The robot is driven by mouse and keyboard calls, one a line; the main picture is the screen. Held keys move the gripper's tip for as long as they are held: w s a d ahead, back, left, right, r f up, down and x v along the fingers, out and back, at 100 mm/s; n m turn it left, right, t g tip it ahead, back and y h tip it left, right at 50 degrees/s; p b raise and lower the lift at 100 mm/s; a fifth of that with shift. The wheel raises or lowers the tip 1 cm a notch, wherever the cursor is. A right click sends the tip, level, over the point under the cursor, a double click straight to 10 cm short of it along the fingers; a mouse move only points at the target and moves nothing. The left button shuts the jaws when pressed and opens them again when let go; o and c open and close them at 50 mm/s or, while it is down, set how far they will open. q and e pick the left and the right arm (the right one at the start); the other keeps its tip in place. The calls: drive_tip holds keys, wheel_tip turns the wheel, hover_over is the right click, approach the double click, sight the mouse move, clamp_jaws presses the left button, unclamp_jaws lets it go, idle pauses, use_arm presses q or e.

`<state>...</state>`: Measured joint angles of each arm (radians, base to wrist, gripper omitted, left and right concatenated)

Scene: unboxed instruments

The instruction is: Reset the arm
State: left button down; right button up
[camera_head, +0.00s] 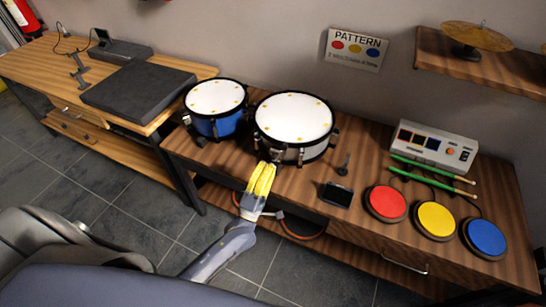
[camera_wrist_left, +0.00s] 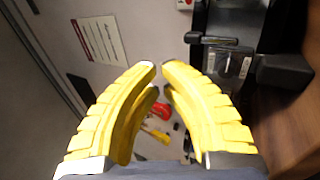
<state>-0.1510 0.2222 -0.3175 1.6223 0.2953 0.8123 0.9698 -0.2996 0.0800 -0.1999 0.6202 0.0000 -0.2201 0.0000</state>
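My left gripper (camera_head: 268,165) has yellow ribbed fingers and is at the front edge of the table, just below the front of the white drum (camera_head: 293,117). I cannot tell whether it touches the drum. In the left wrist view its fingertips (camera_wrist_left: 159,66) curve in close to each other with a narrow gap, and nothing is held between them. Part of my left arm (camera_head: 222,250) shows at the lower middle. My right gripper is not in view.
A blue drum (camera_head: 215,99) stands left of the white one. Red (camera_head: 386,203), yellow (camera_head: 436,220) and blue (camera_head: 485,237) pads, green sticks (camera_head: 432,181) and a grey console (camera_head: 434,146) are at right. A small dark-screened device (camera_head: 337,194) lies near the front edge. Floor (camera_head: 120,205) is clear at left.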

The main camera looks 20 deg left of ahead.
use_arm(q)
drive_tip(key=shift+s, duration=2.7)
wheel_tip(320, 180, down, 18)
drive_tip(key=d+m+g+h, duration=0.1)
drive_tip(key=m+g+h, duration=0.1)
drive_tip(key=m+g, duration=0.65)
drive_tip(key=s+a+f+m+g+y, duration=0.15)
drive_tip(key=s+f+m, duration=0.25)
drive_tip(key=f, duration=0.6)
drive_tip(key=s+a+f+m+g+h, duration=0.15)
drive_tip(key=s+f+m, duration=0.3)
drive_tip(key=f, duration=0.45)
drive_tip(key=s+a+f+m+g+y, duration=0.3)
drive_tip(key=s+f+g, duration=0.3)
drive_tip(key=s+f, duration=0.85)
drive_tip(key=s+f+g, duration=0.2)
drive_tip(key=s+f, duration=0.1)
drive_tip(key=s, duration=0.7)
drive_tip(key=s+f+m+g, duration=0.1)
drive_tip(key=s+f+g, duration=0.1)
drive_tip(key=s, duration=0.8)
drive_tip(key=shift+f+g+y, duration=0.3)
drive_tip(key=shift+f+g, duration=0.05)
drive_tip(key=shift+f, duration=0.5)
